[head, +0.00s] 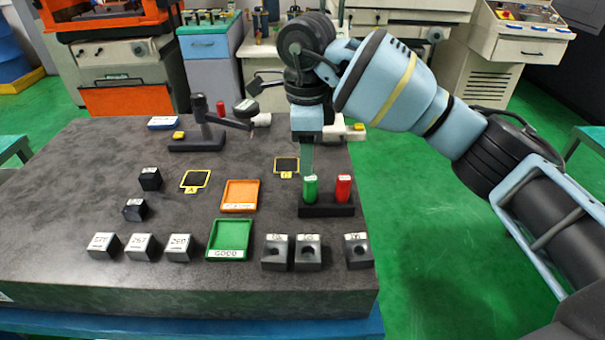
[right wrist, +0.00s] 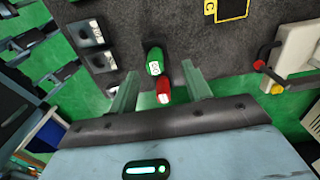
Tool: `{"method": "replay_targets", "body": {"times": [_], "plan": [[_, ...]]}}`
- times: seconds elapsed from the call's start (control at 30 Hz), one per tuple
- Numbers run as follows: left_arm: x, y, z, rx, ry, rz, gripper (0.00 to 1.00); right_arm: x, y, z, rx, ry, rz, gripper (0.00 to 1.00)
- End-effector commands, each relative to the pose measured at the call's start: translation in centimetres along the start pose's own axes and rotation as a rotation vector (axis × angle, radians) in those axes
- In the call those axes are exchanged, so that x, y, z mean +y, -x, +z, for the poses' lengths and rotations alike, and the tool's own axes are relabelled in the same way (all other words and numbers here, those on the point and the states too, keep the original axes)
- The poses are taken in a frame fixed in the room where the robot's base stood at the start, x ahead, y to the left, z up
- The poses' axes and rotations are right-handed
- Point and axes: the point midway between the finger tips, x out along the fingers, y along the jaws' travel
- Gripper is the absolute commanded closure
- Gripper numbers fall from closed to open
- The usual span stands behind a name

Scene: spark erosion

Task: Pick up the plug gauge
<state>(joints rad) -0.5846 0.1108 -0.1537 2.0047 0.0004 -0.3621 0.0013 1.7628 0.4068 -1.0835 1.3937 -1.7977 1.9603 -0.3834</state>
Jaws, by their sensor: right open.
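The plug gauge shows as a green upright handle (head: 311,189) and a red upright handle (head: 343,188) in a black stand (head: 327,210), on the right side of the granite table. My right gripper (head: 308,163) points down just above the green handle and hides part of it. In the right wrist view the jaws are open, with the green handle (right wrist: 155,62) and the red handle (right wrist: 164,91) showing between the two fingers (right wrist: 159,72). Contact cannot be made out. My left gripper is not in view.
A green tray (head: 229,254) and an orange tray (head: 240,209) lie left of the stand. Dark bored blocks (head: 308,264) stand in front, and several more blocks (head: 140,252) are at left. A dial indicator stand (head: 197,142) is at the back.

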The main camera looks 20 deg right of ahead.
Motion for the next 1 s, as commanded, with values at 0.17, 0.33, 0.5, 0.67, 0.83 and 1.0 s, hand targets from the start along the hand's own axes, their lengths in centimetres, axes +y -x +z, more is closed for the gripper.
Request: {"method": "replay_targets", "body": {"times": [0.17, 0.33, 0.5, 0.67, 0.83, 1.0], "plan": [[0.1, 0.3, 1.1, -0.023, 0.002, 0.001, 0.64, 0.0, 0.0, -0.1, 0.002, -0.001, -0.001, 0.51], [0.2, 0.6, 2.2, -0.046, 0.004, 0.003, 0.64, 0.0, -1.1, -0.1, 0.002, 0.0, 0.002, 0.51], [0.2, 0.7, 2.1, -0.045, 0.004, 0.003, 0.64, 0.1, -2.6, -0.1, 0.001, 0.0, 0.001, 0.51], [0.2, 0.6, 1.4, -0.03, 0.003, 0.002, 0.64, 0.1, -2.8, -0.2, 0.001, 0.0, 0.0, 0.51], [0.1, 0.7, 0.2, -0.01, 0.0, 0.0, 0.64, 0.7, -4.6, -0.8, 0.002, -0.001, 0.0, 0.51], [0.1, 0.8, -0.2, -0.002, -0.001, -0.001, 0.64, 0.9, -6.8, -0.9, 0.0, -0.001, 0.0, 0.51]]}}
